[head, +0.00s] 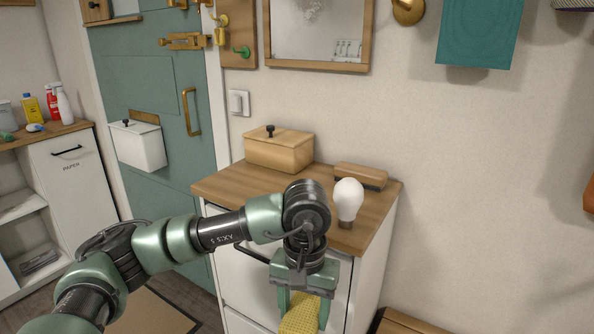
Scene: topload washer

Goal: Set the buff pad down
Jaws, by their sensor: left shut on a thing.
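My left gripper (304,312) points down at the bottom of the head view. It is shut on the buff pad (298,318), a yellow piece with a textured surface. The lower part of the pad runs close to the bottom edge of the picture. The gripper and pad are in front of the white drawer cabinet, lower in the picture than its wooden top (225,184). My right gripper is out of view.
The wooden top holds a lidded wooden box (279,151), a wooden brush-like block (360,177) and a white light bulb (347,200). A teal door (143,85) stands behind to the left. A shelf unit with bottles (64,106) is at far left.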

